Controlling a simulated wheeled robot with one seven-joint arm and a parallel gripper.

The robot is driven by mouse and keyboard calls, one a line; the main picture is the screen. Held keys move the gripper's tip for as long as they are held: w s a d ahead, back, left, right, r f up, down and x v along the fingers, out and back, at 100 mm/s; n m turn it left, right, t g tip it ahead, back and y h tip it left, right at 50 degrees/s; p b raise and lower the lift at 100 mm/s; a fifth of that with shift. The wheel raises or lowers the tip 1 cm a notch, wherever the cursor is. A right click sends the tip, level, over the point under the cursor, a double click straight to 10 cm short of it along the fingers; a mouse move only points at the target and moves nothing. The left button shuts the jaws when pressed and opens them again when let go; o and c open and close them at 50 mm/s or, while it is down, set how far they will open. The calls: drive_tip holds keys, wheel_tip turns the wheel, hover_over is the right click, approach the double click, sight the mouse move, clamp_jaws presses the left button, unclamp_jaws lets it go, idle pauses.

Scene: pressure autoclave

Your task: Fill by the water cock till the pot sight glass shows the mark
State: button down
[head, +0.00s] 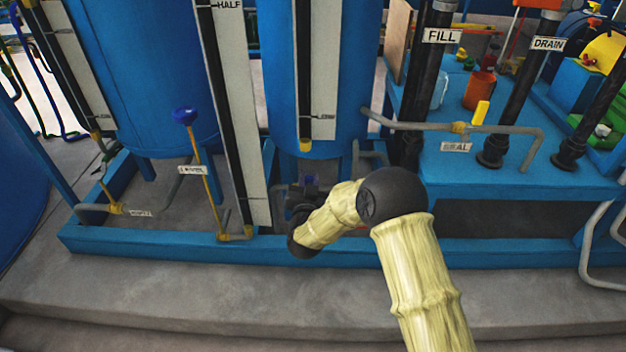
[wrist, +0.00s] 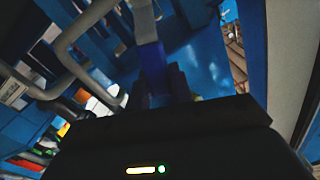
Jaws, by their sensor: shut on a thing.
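My gripper (head: 303,190) is low in front of the middle blue tank (head: 335,60), and my arm partly hides it. In the wrist view my gripper (wrist: 168,88) is shut on a blue handle (wrist: 152,57) on a grey stem. I cannot read a label for this handle, so I cannot tell whether it is the water cock. A tall gauge marked HALF (head: 232,90) stands left of my gripper, and another gauge (head: 315,60) is on the middle tank. Which one is the pot sight glass is unclear. I cannot make out a water level in either.
A blue-knobbed lever (head: 186,116) stands at left with a small label. A yellow-handled valve (head: 480,113) is on the pipe at right. Black pipes labelled FILL (head: 441,36) and DRAIN (head: 547,44) rise behind. A blue frame rail (head: 130,243) edges the bare concrete step (head: 180,285).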

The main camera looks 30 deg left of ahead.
drive_tip(key=c, duration=1.2)
unclamp_jaws()
drive_tip(key=shift+c, duration=0.2)
drive_tip(key=shift+s, duration=0.1)
drive_tip(key=p+v, duration=0.4)
drive_tip(key=v, duration=1.3)
drive_tip(key=shift+d, duration=0.15)
drive_tip(key=shift+s, duration=0.1)
